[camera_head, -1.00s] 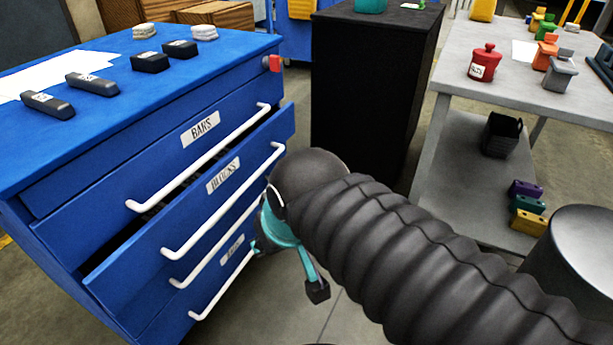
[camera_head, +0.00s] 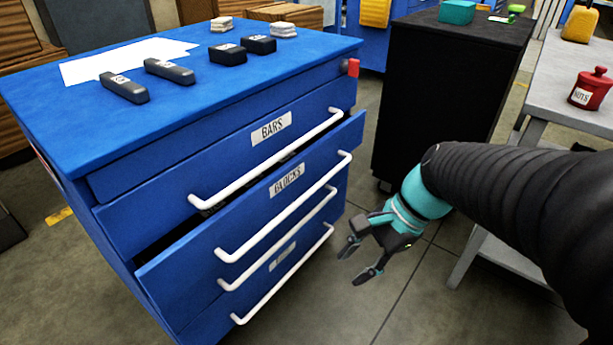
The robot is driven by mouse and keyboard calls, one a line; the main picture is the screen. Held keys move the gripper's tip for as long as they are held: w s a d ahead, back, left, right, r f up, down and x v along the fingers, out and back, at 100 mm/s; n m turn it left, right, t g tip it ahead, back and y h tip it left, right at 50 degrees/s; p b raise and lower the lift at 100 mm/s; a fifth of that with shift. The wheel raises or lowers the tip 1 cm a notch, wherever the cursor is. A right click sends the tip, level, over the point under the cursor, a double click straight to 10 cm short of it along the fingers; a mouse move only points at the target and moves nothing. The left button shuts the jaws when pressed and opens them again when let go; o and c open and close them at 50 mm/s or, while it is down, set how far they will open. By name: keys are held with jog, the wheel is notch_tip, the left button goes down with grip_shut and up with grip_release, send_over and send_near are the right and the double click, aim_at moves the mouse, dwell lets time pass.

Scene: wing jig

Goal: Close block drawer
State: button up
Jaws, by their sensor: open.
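The blocks drawer (camera_head: 322,178) is the second labelled drawer of the blue cabinet, under the drawer labelled BARS. It stands partly pulled out, with a dark gap along its top edge. Its white bar handle (camera_head: 285,208) runs along the front and is free of the gripper. My gripper (camera_head: 357,266) is open and empty, to the right of the drawer fronts and apart from them, with its fingers pointing down and left. The inside of the drawer is mostly hidden.
The BARS drawer (camera_head: 238,158) and the lower drawers look shut. Dark bars and blocks, pale pieces and paper lie on the blue cabinet top (camera_head: 120,125). A black cabinet (camera_head: 440,85) stands behind my arm. A grey table (camera_head: 550,95) with a red pot is at right. Floor before the drawers is clear.

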jog(key=w+a+f+m+g+y+b, duration=0.1)
jog(key=w+a+f+m+y, duration=0.15)
jog(key=w+m+y, duration=0.35)
jog(key=m+t+y+b, duration=0.3)
jog(key=m+t+y, duration=0.4)
jog(key=m, duration=1.3)
send_near(304, 196)
jog(key=x, duration=0.6)
jog(key=b+x, duration=0.1)
jog(key=x, duration=0.3)
jog(key=shift+w+d+f, duration=0.1)
jog(key=shift+w+f, duration=0.25)
jog(key=shift+f, duration=0.05)
grip_shut()
